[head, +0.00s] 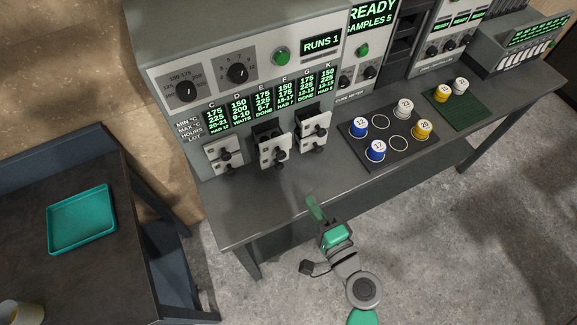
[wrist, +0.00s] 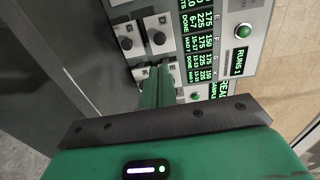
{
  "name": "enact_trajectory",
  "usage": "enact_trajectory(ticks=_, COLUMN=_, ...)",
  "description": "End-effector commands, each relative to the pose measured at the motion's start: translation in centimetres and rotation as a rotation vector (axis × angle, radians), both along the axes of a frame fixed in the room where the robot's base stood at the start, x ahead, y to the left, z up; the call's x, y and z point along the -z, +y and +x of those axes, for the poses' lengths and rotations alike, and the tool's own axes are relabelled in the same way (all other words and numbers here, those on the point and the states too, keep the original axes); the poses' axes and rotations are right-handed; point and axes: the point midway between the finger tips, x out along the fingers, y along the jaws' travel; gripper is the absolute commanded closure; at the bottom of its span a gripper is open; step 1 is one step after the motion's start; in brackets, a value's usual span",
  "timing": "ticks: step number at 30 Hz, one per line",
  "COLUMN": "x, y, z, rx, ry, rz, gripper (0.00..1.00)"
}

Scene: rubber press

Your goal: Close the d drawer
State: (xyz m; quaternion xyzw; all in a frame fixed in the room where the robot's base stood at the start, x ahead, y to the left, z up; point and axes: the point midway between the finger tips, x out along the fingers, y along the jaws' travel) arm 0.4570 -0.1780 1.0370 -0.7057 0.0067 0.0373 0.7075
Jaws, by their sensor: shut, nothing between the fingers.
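The grey oven cabinet has lettered green displays, with the D display (head: 239,108) second from the left. Below them, drawer fronts with black knobs stand in a row. The left front (head: 212,160) sits under C and D; where the d drawer's own edge runs is too small to tell. The middle front (head: 267,158) and right front (head: 308,141) stand out from the cabinet with dark openings above them. My gripper (head: 314,207) is shut and empty, in front of the table edge, below and right of the drawers. In the wrist view its green fingers (wrist: 158,88) point toward knobbed fronts (wrist: 157,36).
A dark tray (head: 376,165) with white-lidded blue and yellow cups lies right of the drawers. A green mat (head: 457,108) with two cups is farther right. A teal tray (head: 82,220) lies on the left table. The grey tabletop (head: 245,210) before the drawers is clear.

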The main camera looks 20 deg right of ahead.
Motion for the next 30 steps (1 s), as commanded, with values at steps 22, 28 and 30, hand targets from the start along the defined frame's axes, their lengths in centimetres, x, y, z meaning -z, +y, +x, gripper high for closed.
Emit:
enact_trajectory(ticks=22, x=0.7, y=0.7, z=12.8, rx=-0.003, ry=-0.001, rz=-0.004, gripper=1.00)
enact_trajectory(ticks=28, x=0.6, y=0.7, z=12.9, rx=-0.003, ry=-0.001, rz=-0.004, gripper=1.00)
enact_trajectory(ticks=30, x=0.7, y=0.7, z=12.9, rx=-0.003, ry=-0.001, rz=-0.004, gripper=1.00)
